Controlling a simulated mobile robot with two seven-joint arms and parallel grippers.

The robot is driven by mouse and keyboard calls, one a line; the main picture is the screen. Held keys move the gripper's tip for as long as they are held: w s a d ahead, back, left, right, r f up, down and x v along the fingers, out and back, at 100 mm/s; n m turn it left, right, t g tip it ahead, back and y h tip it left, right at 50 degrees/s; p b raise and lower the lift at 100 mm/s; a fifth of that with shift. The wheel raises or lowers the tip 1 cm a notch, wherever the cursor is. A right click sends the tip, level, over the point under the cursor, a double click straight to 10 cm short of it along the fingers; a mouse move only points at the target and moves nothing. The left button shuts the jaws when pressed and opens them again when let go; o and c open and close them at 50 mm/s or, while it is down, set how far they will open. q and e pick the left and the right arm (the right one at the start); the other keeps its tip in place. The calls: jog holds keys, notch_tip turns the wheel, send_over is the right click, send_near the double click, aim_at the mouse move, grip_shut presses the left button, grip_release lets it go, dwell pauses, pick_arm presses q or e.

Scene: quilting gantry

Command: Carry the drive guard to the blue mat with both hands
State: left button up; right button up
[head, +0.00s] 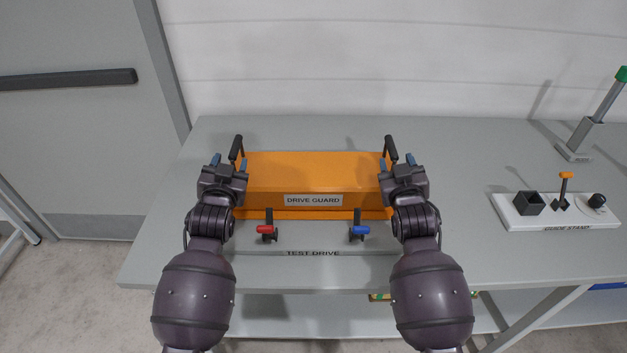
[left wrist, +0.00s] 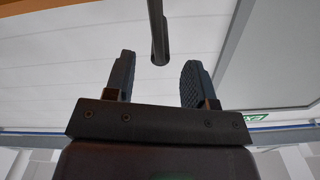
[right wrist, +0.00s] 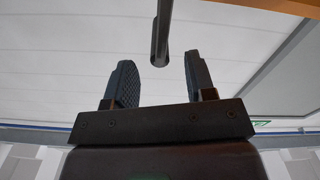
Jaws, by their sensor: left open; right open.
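The orange drive guard (head: 313,170) sits on the grey test drive base (head: 313,245) on the table. It has a black handle at its left end (head: 237,147) and one at its right end (head: 391,148). My left gripper (head: 229,160) is open at the left handle, and my right gripper (head: 397,160) is open at the right handle. In the left wrist view a dark bar (left wrist: 157,30) ends between the open fingertips. In the right wrist view a similar bar (right wrist: 161,35) ends between the fingertips. Neither gripper is closed on its handle. No blue mat is clearly visible.
A red-handled clamp (head: 267,230) and a blue-handled clamp (head: 358,231) stand in front of the guard. A white stand (head: 540,220) with small parts and a green-topped post (head: 592,125) are on the right. Table around the stand's left is clear.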

pick_arm(q)
jog(key=shift+w, duration=2.4)
pick_arm(e)
jog(key=shift+w, duration=2.4)
pick_arm(q)
grip_shut()
pick_arm(e)
grip_shut()
pick_arm(q)
jog(key=shift+r, duration=0.15)
pick_arm(e)
jog(key=shift+r, duration=0.2)
